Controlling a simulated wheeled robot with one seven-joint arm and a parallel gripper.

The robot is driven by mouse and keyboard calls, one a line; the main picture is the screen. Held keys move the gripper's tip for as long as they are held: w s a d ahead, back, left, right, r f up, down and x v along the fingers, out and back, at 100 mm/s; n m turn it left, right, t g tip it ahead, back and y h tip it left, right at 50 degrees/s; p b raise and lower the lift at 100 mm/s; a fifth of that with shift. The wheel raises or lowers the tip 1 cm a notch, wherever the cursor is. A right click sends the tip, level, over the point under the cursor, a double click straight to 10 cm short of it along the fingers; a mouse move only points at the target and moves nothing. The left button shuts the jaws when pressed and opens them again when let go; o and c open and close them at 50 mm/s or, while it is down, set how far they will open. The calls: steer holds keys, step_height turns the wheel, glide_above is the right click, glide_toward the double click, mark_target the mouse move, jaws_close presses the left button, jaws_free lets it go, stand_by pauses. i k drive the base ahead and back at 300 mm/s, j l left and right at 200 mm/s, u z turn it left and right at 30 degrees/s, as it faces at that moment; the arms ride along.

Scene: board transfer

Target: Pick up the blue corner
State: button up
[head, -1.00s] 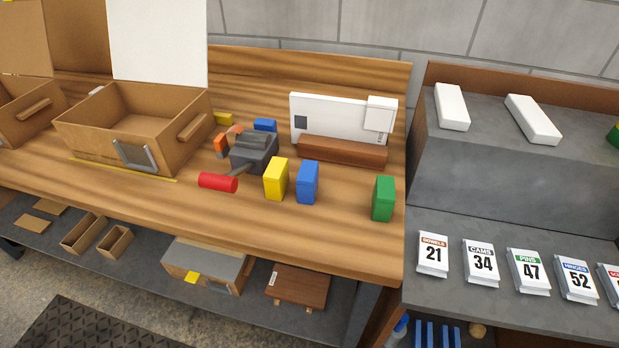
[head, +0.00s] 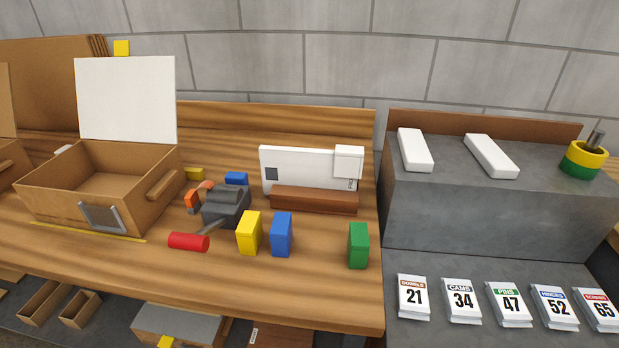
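An upright blue block (head: 281,234) stands on the wooden workbench, close to the right of an upright yellow block (head: 249,233). A second, smaller blue piece (head: 236,178) lies farther back, partly hidden behind a dark grey vise (head: 226,204) with a red handle. I cannot tell which of the two blue pieces is the blue corner. My gripper is not in view.
A green block (head: 358,246) stands to the right, before a white board in a brown wooden holder (head: 313,200). An open cardboard box (head: 60,204) is at left. Orange and yellow pieces lie by the vise. Number cards (head: 461,300) lie on the grey bench.

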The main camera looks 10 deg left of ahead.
mark_target(281, 233)
steer(key=i+l, duration=0.1)
steer(key=i+l+u, duration=0.7)
steer(key=u, duration=1.05)
steer(key=k+l+u, duration=0.1)
steer(key=i+j+z, duration=0.1)
steer(key=i, duration=0.05)
